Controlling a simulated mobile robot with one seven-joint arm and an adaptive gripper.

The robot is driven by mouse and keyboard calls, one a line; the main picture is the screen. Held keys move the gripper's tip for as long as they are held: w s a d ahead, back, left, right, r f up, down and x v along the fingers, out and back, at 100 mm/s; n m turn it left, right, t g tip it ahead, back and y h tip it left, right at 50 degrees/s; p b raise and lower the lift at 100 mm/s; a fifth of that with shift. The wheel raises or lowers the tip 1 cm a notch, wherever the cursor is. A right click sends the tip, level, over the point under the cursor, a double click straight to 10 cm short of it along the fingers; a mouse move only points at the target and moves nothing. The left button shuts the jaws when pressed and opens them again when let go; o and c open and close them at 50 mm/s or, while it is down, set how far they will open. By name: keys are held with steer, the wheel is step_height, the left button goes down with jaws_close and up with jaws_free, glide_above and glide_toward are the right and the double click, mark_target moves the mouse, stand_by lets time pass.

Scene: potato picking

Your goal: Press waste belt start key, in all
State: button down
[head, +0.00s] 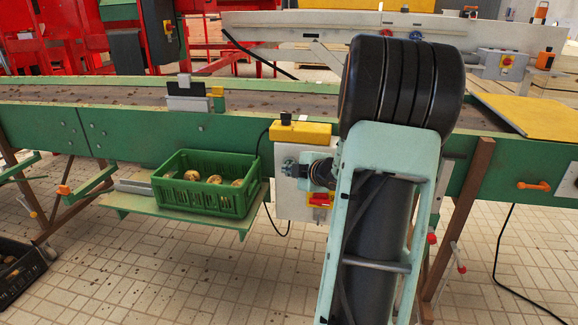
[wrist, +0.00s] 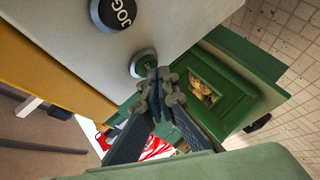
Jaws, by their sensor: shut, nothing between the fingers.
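In the wrist view a green round key (wrist: 143,63) sits on the pale face of a control box (wrist: 75,50). A black key marked JOG (wrist: 118,12) is above it. My gripper (wrist: 159,78) is shut and empty, its tips at the green key's lower right edge and overlapping it in the picture. I cannot tell whether they touch it. In the head view the control box (head: 285,200) hangs at the green belt's side, under a yellow top (head: 300,131). My gripper (head: 290,169) is against its front there, and my arm hides its right part.
A red switch (head: 320,199) is low on the box. A green crate with potatoes (head: 205,214) stands on a shelf to the left. The belt (head: 120,92) runs behind. A dark crate (head: 20,270) is on the floor at far left. Tiled floor in front is mostly clear.

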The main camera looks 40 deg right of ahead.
steer(key=shift+w+d, duration=0.2)
steer(key=shift+d, duration=0.05)
steer(key=shift+s+a, duration=0.1)
stand_by(0.6)
steer(key=shift+s+a, duration=0.45)
steer(key=shift+a, duration=0.1)
steer(key=shift+s+a+b, duration=0.6)
steer(key=shift+s+a, duration=1)
steer(key=shift+a, duration=0.3)
